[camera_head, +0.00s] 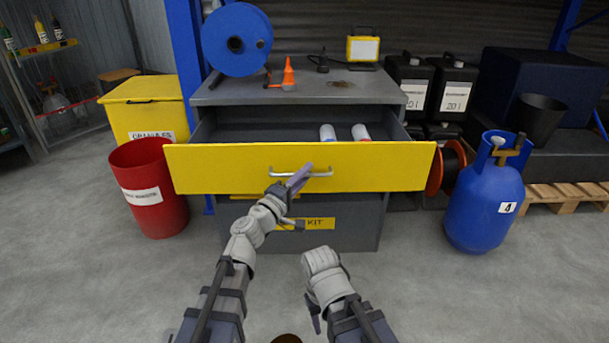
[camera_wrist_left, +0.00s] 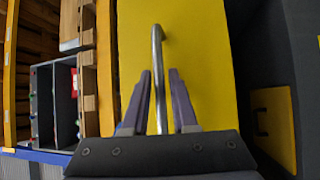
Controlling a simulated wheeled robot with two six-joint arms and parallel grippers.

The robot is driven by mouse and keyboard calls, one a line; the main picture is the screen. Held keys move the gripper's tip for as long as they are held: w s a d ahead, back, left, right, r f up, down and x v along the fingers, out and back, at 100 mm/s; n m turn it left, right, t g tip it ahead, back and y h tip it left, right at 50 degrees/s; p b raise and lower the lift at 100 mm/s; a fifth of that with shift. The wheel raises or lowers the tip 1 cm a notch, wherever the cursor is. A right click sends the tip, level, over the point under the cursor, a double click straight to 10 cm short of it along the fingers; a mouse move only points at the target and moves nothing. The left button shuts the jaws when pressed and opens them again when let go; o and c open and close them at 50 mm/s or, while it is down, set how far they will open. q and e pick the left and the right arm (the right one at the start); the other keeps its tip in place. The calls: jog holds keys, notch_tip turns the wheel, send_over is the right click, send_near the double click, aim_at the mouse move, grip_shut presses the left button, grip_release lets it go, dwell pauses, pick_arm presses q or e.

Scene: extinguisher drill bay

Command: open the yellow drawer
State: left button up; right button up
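The yellow drawer (camera_head: 225,168) stands pulled out from the grey cabinet (camera_head: 370,88), its inside visible from above. Two white cylinders (camera_head: 360,132) with coloured ends lie at the back right inside it. The drawer's metal bar handle (camera_head: 318,174) is on the middle of its front. My left gripper (camera_head: 299,178) is at the handle. In the left wrist view, the handle (camera_wrist_left: 158,60) runs between the two fingers of that gripper (camera_wrist_left: 161,85), with gaps on both sides, so it is open. My right gripper (camera_head: 316,316) is low in front of the cabinet, away from the drawer; its fingers are mostly hidden.
A red bin (camera_head: 150,190) and a yellow box (camera_head: 143,105) stand left of the cabinet. A blue gas cylinder (camera_head: 485,205) and an orange reel (camera_head: 436,172) stand on the right. The floor in front is clear.

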pick_arm(q)
jog(key=shift+s, duration=0.1)
jog(key=b+v, duration=0.1)
jog(key=v, duration=0.6)
jog(key=shift+s+a, duration=0.2)
jog(key=shift+s, duration=0.05)
jog(key=shift+f, duration=0.1)
